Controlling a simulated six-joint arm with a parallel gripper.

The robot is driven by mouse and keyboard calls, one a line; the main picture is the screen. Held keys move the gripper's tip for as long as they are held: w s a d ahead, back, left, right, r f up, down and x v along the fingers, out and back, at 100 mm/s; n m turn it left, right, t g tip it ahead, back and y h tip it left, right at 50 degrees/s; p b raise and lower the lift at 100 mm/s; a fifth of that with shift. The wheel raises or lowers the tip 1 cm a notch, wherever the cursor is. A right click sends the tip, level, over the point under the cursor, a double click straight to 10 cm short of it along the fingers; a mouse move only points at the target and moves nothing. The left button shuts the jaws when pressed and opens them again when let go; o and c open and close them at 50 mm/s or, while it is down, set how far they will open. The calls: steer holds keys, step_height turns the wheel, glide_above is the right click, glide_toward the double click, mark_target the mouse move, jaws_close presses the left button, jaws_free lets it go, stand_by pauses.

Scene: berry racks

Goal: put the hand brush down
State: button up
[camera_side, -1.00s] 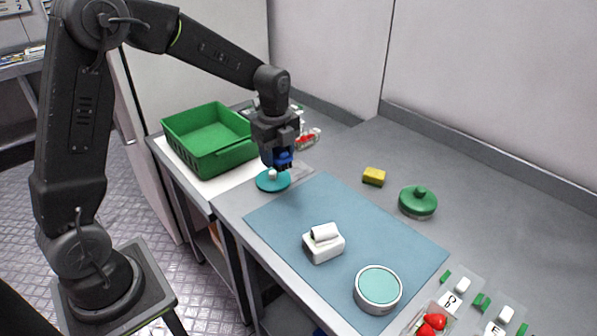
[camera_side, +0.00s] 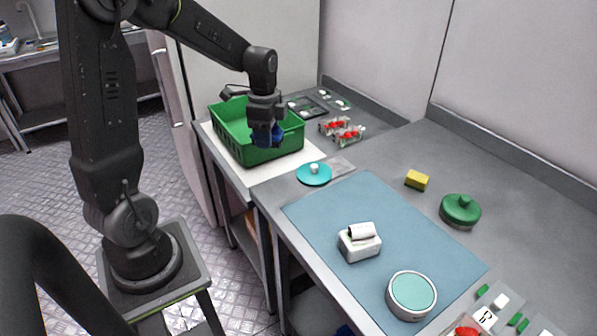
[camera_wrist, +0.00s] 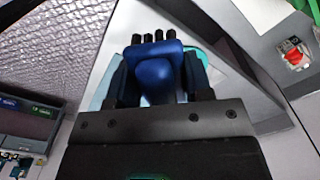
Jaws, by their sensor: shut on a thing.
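The hand brush (camera_wrist: 157,72) is blue with a rounded handle, and dark bristle tufts show at its far edge in the wrist view. My gripper (camera_wrist: 160,88) is shut on it, with one finger on each side. In the side view my gripper (camera_side: 266,138) points down at the front right side of the green crate, and the blue brush (camera_side: 275,132) shows only in part between the fingers. The brush appears to be off the surface, but its exact height and whether it is over the crate rim I cannot tell.
The green crate (camera_side: 237,147) stands on a white board (camera_side: 272,172). A teal lid with a white knob (camera_side: 314,174) lies nearby on the bench. Berry punnets (camera_side: 342,130) stand behind. A blue mat (camera_side: 330,210) holds a white dispenser (camera_side: 360,242) and a round tin (camera_side: 411,296).

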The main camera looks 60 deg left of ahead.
glide_above(298, 183)
step_height(298, 183, down, 5)
steer(key=shift+r, duration=0.1)
steer(key=shift+f, duration=1.9)
steer(key=shift+f, duration=0.1)
steer(key=shift+f, duration=0.5)
steer(key=o, duration=0.9)
steer(key=shift+o, duration=0.2)
steer(key=shift+r, duration=0.1)
